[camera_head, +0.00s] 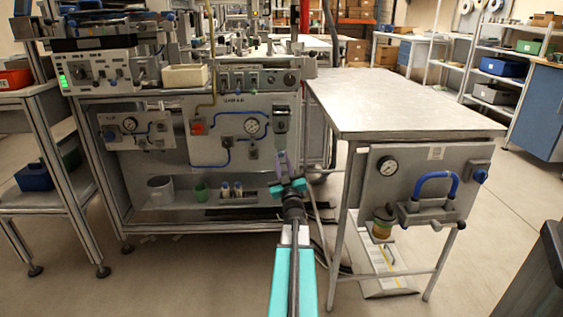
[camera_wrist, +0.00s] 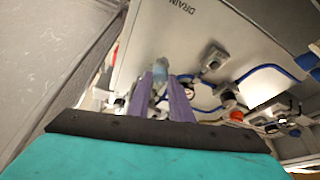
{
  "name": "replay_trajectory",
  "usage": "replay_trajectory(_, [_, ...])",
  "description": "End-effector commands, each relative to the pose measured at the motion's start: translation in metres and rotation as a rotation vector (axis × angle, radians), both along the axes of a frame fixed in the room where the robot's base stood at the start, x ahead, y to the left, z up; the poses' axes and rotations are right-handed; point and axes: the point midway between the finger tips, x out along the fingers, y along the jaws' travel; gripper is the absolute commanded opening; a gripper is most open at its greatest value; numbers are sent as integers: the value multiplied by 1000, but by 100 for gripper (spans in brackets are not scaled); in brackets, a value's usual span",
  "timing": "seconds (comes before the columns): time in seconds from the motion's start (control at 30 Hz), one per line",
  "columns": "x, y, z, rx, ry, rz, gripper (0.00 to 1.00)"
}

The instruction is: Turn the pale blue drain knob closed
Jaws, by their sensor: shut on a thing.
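The pale blue drain knob (camera_wrist: 160,70) shows in the wrist view at the tips of my purple fingers. My gripper (camera_wrist: 159,82) is shut on it, with one finger on each side. The fingers hide part of the knob, and its turn angle cannot be read. In the head view my gripper (camera_head: 282,156) reaches up to the right end of the bench's front panel, just under a grey-green bowl-like unit (camera_head: 282,119). The knob itself is hard to make out there.
A gauge (camera_head: 252,126), a red knob (camera_head: 198,127) and blue tubing sit on the panel left of my gripper. A mug (camera_head: 161,190) and small bottles stand on the lower shelf. A metal table (camera_head: 400,98) stands close on the right.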

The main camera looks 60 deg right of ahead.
Motion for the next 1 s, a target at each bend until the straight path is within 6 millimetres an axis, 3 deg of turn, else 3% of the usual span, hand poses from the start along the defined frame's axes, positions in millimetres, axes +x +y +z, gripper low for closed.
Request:
replay_trajectory(0.27, [-3,-3,1,2,-2,-6,0])
replay_trajectory(0.3, [-3,-3,1,2,-2,-6,22])
replay_trajectory(0.4, [-2,-3,1,2,-1,-5,38])
replay_trajectory(1.0, [-9,8,-3,1,0,-2,38])
